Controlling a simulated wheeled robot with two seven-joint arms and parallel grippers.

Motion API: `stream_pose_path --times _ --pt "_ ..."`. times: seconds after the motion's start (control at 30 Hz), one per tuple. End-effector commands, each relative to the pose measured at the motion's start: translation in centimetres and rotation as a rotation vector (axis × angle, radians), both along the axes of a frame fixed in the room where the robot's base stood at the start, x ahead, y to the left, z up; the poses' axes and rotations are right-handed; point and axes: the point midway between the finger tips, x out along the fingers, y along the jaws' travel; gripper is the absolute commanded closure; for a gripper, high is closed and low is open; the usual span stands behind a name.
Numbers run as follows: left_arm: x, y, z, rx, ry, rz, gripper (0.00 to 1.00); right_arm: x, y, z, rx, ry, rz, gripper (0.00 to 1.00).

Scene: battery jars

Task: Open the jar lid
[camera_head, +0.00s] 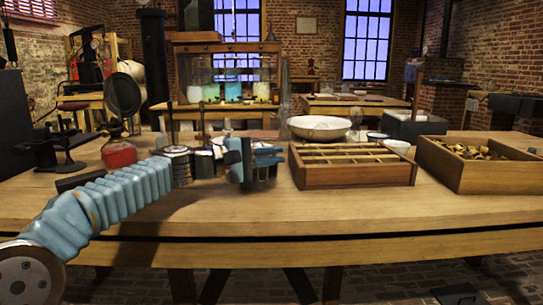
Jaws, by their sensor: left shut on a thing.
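My left arm comes in from the lower left, and its blue gripper (258,163) is at the middle of the workbench. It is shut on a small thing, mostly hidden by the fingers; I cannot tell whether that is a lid. Just left of the gripper stand small dark-and-pale jar-like pieces (178,163) with thin upright rods, partly covered by my arm. Whether they have lids is too small to tell. A wood-framed glass case (225,47) behind holds several jars with blue and pale contents (231,91). My right gripper is not in view.
A divided wooden tray (352,177) lies right of the gripper, and a wooden box of brownish pieces (470,177) farther right. A white bowl (320,127) stands behind the tray. A red flask (118,152) stands at left. The bench's front strip is clear.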

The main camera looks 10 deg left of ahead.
Motion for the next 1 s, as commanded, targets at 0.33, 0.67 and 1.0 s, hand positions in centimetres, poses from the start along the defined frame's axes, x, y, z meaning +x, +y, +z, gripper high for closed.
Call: stream_pose_path --times 0.33,0.67,1.0 --pt "0.1 0.0 -0.3 -0.005 0.025 -0.003 1.00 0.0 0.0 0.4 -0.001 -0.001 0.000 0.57" --pt "0.1 0.0 0.4 -0.024 0.053 -0.001 1.00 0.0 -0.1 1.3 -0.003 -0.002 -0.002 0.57" --pt "0.1 0.2 3.1 -0.097 0.177 0.000 1.00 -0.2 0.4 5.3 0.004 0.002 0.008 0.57"
